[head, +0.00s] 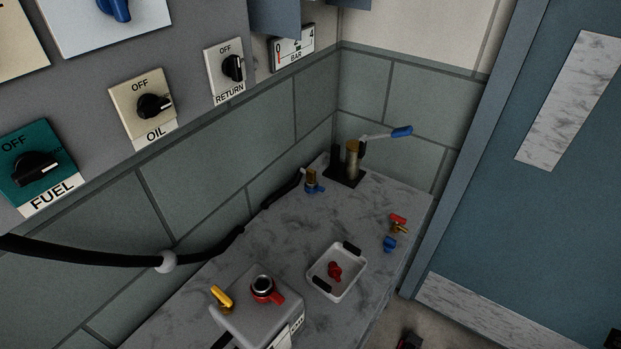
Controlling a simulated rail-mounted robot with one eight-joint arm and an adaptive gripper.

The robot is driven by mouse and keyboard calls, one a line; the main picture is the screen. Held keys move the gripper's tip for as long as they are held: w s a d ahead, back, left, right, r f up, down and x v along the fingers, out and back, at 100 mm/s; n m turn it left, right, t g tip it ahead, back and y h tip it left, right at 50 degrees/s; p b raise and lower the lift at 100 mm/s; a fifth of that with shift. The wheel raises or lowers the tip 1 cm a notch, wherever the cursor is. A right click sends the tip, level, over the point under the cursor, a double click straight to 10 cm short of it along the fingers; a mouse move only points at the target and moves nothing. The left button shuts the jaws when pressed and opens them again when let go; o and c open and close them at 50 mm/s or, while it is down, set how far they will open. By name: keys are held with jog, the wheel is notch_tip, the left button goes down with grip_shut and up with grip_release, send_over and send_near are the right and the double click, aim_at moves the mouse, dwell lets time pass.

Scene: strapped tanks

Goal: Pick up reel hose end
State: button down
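A black hose (90,255) comes in from the left edge, carries a white ball (165,261), and runs along the tiled wall onto the marble-topped counter (268,232). Its far end lies at the back of the counter by a brass fitting with a blue part (312,181). This fitting looks to be the hose end, but I cannot tell for sure that the two are joined. It sits left of a dark holder (345,176) with an upright brass piece and a blue-tipped lever (401,132). My gripper is not in view.
A grey tank (240,318) with a yellow lever (221,296) and a red-collared port (264,289) stands in front. A white tray (319,285) holds a red part. Small red (398,219) and blue (389,244) fittings lie near the right edge. Mid-counter is clear.

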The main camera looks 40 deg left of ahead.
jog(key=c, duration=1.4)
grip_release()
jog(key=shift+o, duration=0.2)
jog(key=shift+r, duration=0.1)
